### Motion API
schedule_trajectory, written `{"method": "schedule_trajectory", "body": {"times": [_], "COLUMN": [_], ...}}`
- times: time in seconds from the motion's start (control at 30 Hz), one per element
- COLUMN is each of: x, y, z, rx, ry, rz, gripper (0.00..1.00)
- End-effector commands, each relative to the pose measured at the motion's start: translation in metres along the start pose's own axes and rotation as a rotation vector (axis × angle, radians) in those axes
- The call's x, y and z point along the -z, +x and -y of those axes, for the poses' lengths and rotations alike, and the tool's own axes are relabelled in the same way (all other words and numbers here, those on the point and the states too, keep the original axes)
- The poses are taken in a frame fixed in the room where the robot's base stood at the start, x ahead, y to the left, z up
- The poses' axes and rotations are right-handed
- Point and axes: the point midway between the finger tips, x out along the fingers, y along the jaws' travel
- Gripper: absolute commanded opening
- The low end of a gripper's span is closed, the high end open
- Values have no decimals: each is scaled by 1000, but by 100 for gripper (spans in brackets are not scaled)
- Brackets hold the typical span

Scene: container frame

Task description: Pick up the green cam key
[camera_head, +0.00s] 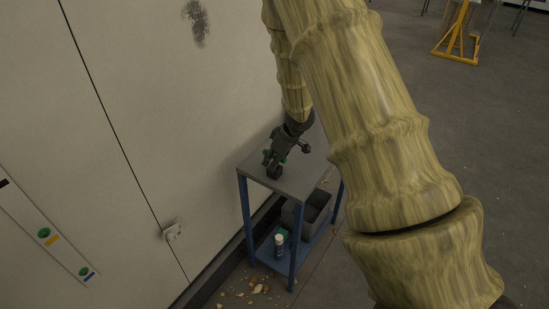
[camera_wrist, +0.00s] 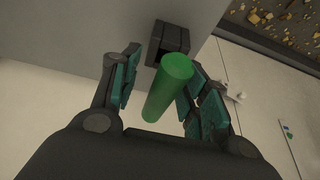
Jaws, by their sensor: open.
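The green cam key (camera_wrist: 167,88) shows in the wrist view as a plain green cylinder. It lies between the two fingers of my gripper (camera_wrist: 164,68), with visible space on the left side. On the right it overlaps the finger in the picture, and I cannot tell whether they touch. A dark square block (camera_wrist: 172,38) is just beyond its far end. My gripper is open. In the head view my gripper (camera_head: 276,158) is low over the small table's grey top (camera_head: 300,180), near its wall-side corner. The key is hard to make out there.
The small table has blue legs (camera_head: 247,208) and stands close to a pale wall (camera_head: 120,120). Its lower shelf holds a dark bin (camera_head: 314,212) and a white-capped bottle (camera_head: 279,243). A wall strip (camera_head: 60,250) carries green round pieces. Debris (camera_head: 258,289) lies on the floor.

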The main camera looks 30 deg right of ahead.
Motion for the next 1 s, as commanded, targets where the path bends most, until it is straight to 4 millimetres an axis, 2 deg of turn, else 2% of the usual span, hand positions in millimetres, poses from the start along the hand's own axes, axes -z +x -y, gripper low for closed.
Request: {"method": "schedule_trajectory", "body": {"times": [0.27,0.5,0.83,1.0], "x": [0,0,1,8], "y": [4,3,2,-14], "z": [0,0,0,0], "rx": [0,0,0,-2], "ry": [0,0,0,-2], "rz": [-1,0,-1,-2], "gripper": [43,0,0,0]}}
